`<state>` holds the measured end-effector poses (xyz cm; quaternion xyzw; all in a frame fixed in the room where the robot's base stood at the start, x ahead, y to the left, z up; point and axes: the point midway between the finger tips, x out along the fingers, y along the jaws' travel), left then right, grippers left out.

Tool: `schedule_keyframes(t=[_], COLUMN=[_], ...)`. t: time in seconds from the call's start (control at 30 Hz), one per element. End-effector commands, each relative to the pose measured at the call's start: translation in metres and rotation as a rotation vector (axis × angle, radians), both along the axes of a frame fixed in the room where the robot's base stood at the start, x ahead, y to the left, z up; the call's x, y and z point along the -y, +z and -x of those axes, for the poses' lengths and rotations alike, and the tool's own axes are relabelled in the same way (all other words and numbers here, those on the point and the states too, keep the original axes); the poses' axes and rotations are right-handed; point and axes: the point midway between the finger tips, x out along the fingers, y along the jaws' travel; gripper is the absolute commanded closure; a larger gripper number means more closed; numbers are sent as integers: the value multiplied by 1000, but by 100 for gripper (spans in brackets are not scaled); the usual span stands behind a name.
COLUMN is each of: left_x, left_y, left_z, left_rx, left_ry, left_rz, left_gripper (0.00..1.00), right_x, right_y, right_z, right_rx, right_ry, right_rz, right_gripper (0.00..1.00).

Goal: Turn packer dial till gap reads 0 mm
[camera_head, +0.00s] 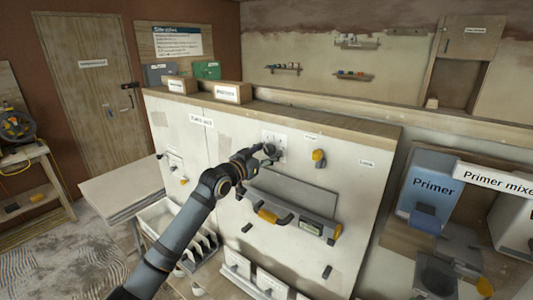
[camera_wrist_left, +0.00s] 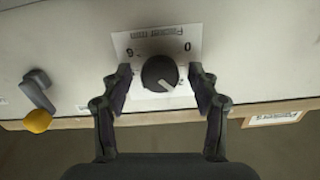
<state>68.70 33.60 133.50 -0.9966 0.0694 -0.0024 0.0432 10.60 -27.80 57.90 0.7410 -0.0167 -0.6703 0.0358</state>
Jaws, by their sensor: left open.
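The packer dial (camera_wrist_left: 159,73) is a dark round knob on a white plate (camera_wrist_left: 126,42) with upside-down lettering, a 0 at upper right and a 6 at upper left. The dial's pale pointer mark points to the lower right in the left wrist view. My left gripper (camera_wrist_left: 160,76) is open, with one finger on each side of the dial; I cannot tell whether they touch it. In the head view my left gripper (camera_head: 268,155) is at the plate (camera_head: 279,143) on the white panel and partly hides the dial. My right gripper is out of view.
A grey level-like bar (camera_head: 290,205) with a small greenish display (camera_head: 311,228) is on the panel below my gripper. A yellow-handled lever (camera_head: 319,157) sits right of the plate. Primer machines (camera_head: 433,185) stand at the right.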

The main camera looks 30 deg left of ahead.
Motion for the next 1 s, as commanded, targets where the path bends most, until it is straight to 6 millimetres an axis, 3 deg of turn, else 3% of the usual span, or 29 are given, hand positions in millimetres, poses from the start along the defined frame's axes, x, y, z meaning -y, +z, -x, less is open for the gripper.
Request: schedule_keyframes(t=[0.17, 0.4, 0.53, 1.0], left_x=[0, 0, 0, 0], left_y=[19, 73, 92, 100], left_z=[0, 0, 0, 0], left_rx=[5, 6, 3, -1], left_ry=[0, -1, 0, 0], left_rz=[-1, 1, 1, 0], left_gripper=[39, 39, 39, 39], right_x=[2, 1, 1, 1], right_y=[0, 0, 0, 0], right_z=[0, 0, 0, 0], right_rx=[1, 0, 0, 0], right_ry=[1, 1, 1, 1], right_rz=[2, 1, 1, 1], right_gripper=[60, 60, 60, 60])
